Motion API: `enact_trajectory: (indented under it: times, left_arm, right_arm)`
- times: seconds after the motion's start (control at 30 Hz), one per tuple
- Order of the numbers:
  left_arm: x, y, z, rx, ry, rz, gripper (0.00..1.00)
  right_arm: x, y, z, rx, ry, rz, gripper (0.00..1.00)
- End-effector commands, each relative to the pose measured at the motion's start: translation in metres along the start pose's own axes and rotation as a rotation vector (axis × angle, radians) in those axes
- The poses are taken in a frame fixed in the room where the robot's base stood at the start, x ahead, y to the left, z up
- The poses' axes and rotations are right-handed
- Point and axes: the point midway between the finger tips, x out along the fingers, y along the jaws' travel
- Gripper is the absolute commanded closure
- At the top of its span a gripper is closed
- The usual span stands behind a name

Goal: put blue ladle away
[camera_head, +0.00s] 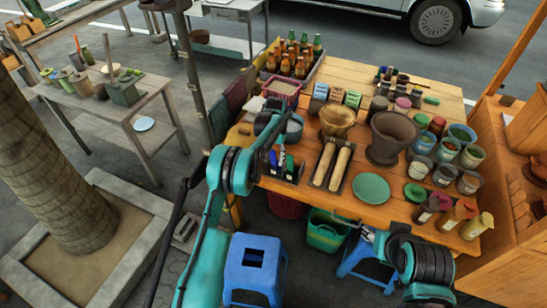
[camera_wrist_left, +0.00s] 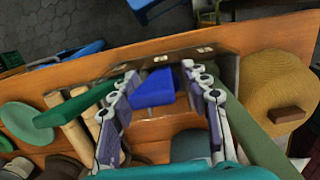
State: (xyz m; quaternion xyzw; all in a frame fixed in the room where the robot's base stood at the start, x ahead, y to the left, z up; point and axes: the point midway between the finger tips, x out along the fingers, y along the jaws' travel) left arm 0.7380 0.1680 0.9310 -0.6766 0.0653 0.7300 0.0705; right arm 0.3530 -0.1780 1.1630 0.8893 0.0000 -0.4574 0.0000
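A blue ladle (camera_head: 289,166) stands in a small dark caddy (camera_head: 293,179) at the table's near left edge; only its blue upper part shows. In the left wrist view the blue piece (camera_wrist_left: 153,88) lies between the fingers of my left gripper (camera_wrist_left: 160,76), with gaps on both sides. This gripper is open, above the caddy, and its arm partly covers the caddy in the head view. A green utensil (camera_wrist_left: 75,105) is beside the left finger. My right gripper (camera_head: 368,234) is low at the table's front edge, small and unclear, away from the ladle.
Two wooden rolling pins (camera_head: 331,165) and a green plate (camera_head: 371,188) lie right of the caddy. A brown mortar (camera_head: 390,136) and several jars and cups crowd the table (camera_head: 310,196) behind and to the right. Blue stools (camera_head: 254,265) and a green basket (camera_head: 325,231) stand in front.

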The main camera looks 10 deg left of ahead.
Motion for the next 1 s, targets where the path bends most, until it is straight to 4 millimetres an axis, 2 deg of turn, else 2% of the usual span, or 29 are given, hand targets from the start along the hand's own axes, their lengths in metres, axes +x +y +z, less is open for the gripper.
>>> enact_trajectory:
  times: [0.17,0.27,0.7,0.83,1.0]
  left_arm:
    - [-0.002,0.0,0.0,0.0,0.0,0.0,0.53]
    - [-0.01,0.0,0.0,0.0,0.0,0.0,0.53]
    - [-0.098,0.0,0.0,0.0,0.0,0.0,0.53]
    - [-0.113,0.0,0.0,0.0,0.0,0.0,0.53]
    - [-0.12,0.0,0.0,0.0,0.0,0.0,0.53]
  right_arm:
    - [0.0,0.0,0.0,0.0,0.0,0.0,0.59]
    - [0.0,0.0,0.0,0.0,0.0,0.0,0.59]
    - [0.0,0.0,0.0,0.0,0.0,0.0,0.59]
    - [0.0,0.0,0.0,0.0,0.0,0.0,0.59]
    - [0.0,0.0,0.0,0.0,0.0,0.0,0.59]
